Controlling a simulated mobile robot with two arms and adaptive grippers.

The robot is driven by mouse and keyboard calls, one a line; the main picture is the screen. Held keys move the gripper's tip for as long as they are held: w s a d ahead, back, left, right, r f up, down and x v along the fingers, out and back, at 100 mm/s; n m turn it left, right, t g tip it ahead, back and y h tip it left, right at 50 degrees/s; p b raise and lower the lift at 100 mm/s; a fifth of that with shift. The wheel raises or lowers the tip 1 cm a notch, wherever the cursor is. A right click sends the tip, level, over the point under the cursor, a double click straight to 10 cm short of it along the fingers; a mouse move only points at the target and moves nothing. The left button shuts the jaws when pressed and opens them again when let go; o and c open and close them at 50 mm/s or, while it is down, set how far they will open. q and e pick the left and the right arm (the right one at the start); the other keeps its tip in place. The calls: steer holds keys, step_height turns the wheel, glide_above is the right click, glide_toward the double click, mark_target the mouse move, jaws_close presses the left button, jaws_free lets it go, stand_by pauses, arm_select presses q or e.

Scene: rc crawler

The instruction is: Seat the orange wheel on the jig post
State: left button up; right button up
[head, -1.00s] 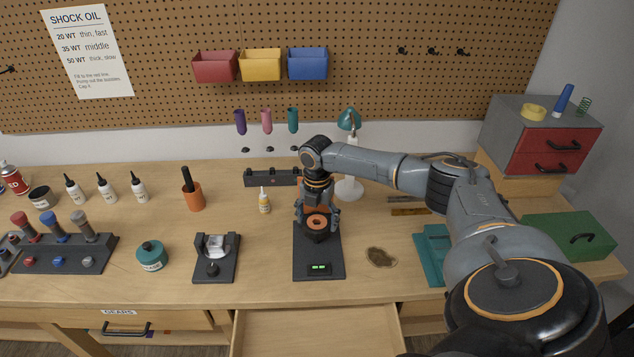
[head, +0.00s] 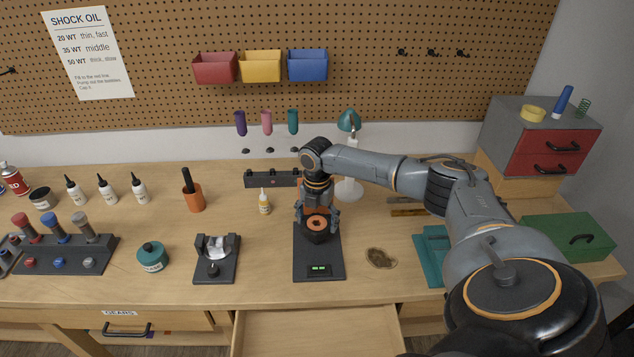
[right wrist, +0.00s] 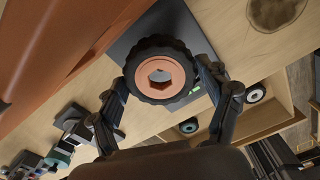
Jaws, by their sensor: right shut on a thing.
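The orange wheel (head: 317,223) has a black knobbly tyre and an orange hub. It is level above the dark jig plate (head: 304,265), which has a lit green display (head: 319,270). My right gripper (head: 317,218) comes down from behind and is shut on the wheel, with its fingers on opposite sides of the tyre. In the right wrist view the wheel (right wrist: 143,78) shows an open hexagonal hole between the fingers. The jig post is hidden, and I cannot tell whether the wheel touches it. My left gripper is not in view.
An open drawer (head: 290,330) is below the bench front; the right wrist view shows wheels (right wrist: 255,93) there. A grey stand (head: 216,268) is left of the jig, and a brown stain (head: 381,258) and teal tray (head: 431,262) are right. A small bottle (head: 264,202) stands behind left.

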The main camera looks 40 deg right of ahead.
steer(key=shift+f+b, duration=0.4)
steer(key=shift+f, duration=0.6)
stand_by(0.3)
steer(key=shift+s+r, duration=0.1)
steer(key=shift+r, duration=0.1)
steer(key=shift+r+p, duration=0.85)
steer(key=shift+p, duration=0.1)
steer(key=o, duration=1.1)
steer(key=shift+f, duration=0.1)
steer(key=shift+o, duration=0.2)
